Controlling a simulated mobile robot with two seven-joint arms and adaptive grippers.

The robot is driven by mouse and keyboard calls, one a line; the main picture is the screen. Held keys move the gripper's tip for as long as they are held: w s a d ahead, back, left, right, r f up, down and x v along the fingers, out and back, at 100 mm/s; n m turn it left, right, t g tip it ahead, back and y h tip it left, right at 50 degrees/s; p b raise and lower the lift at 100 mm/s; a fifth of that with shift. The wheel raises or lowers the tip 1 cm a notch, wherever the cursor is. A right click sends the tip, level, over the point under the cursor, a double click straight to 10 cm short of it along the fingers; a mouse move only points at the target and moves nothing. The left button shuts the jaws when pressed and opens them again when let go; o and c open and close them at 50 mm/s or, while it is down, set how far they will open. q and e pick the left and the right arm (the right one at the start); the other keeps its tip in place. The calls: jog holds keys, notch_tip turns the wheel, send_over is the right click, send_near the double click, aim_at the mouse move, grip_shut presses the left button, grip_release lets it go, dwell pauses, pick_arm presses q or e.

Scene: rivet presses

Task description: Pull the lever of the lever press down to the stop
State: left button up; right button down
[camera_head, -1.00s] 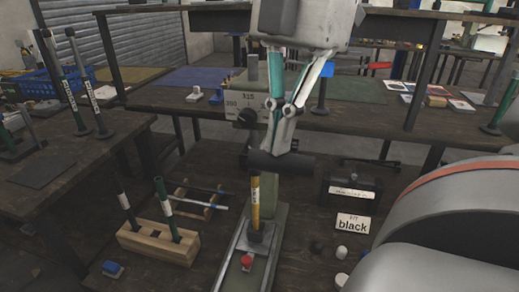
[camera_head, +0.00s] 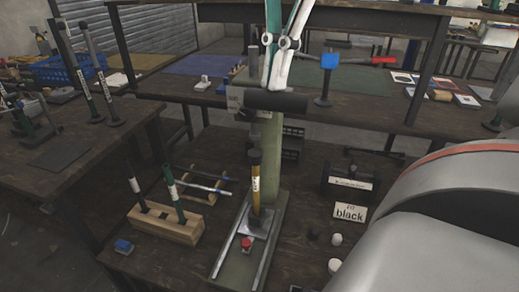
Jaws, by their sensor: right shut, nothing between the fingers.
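The lever press stands in the middle of the head view, with a green column and a long base (camera_head: 228,256). A yellow rod with a black top (camera_head: 255,185) stands upright over a grey block on the base. My left gripper is not in view.
A wooden block (camera_head: 178,232) with upright tools stands left of the press, beside a small blue item (camera_head: 124,246). My grey arm link covers the lower right.

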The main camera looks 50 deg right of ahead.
pick_arm(q)
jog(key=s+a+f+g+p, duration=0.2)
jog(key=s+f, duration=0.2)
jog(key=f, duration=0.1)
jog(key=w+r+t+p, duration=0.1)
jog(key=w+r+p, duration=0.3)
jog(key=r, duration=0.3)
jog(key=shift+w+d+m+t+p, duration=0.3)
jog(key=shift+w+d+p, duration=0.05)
jog(key=shift+p, duration=0.05)
pick_arm(e)
jog(key=w+v, duration=0.2)
jog(key=v, duration=0.8)
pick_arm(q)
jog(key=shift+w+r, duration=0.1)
pick_arm(e)
jog(key=shift+a+r, duration=0.1)
jog(key=shift+a, duration=0.05)
jog(key=shift+s, duration=0.1)
